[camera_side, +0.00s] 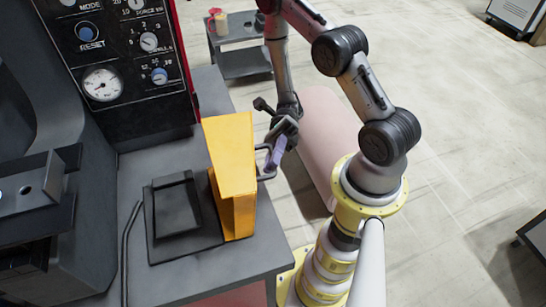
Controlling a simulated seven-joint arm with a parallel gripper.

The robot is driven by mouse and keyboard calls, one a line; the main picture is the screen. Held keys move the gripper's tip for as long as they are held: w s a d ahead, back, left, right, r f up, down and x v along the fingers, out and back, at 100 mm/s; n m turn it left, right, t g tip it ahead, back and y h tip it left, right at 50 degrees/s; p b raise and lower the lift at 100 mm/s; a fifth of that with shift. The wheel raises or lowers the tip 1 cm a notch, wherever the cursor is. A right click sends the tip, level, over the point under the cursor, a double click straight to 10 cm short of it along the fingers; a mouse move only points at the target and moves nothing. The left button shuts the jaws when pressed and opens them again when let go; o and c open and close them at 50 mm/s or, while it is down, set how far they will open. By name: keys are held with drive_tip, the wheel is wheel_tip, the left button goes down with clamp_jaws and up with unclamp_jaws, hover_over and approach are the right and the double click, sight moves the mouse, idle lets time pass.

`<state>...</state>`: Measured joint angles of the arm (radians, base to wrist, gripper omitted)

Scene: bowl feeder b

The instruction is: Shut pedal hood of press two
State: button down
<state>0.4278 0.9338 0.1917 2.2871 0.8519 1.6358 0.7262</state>
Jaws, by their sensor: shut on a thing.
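The yellow pedal hood (231,165) stands upright on the grey bench, at the right edge of the black pedal base (180,218). The hood is open, and the flat black pedal plate lies uncovered to its left. My gripper (272,160) is at the right side of the hood, by the bench edge. It is shut on the hood's grey handle (266,176), which sticks out on that side. A small purple piece shows at the jaws. The exact contact of the fingers is small and partly hidden.
The black control panel (118,60) with gauge and knobs rises behind the pedal. A dark cable (125,250) runs left of the pedal base. Dark press parts (35,190) stand at the far left. A small cart (240,45) stands behind.

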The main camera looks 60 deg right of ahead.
sight(242, 158)
drive_tip(key=shift+r, duration=0.1)
idle(0.7)
drive_tip(key=shift+w+a+r+m, duration=0.3)
drive_tip(key=shift+r, duration=0.05)
drive_tip(key=w+a+r+m+h, duration=0.1)
drive_tip(key=w+a, duration=0.1)
drive_tip(key=w+a+r+m+t+h, duration=0.1)
drive_tip(key=a+r+m, duration=0.1)
drive_tip(key=shift+w+r+m+t, duration=0.2)
drive_tip(key=shift+w+m+t, duration=0.1)
drive_tip(key=shift+w, duration=0.1)
drive_tip(key=w+a+f+m+g+h, duration=0.1)
drive_tip(key=w+a+f+m+h, duration=0.1)
drive_tip(key=w+a, duration=0.5)
drive_tip(key=w+a+f+m+g+h, duration=0.1)
drive_tip(key=w+a+f+m+h, duration=0.1)
drive_tip(key=w+a, duration=0.6)
drive_tip(key=shift+w+a+f+m+h, duration=0.2)
drive_tip(key=shift+w+f+m+h, duration=0.1)
drive_tip(key=shift+f+h, duration=0.45)
drive_tip(key=shift+f, duration=0.15)
drive_tip(key=c, duration=1)
unclamp_jaws()
drive_tip(key=shift+a, duration=0.1)
drive_tip(key=shift+c, duration=0.2)
drive_tip(key=shift+o, duration=0.8)
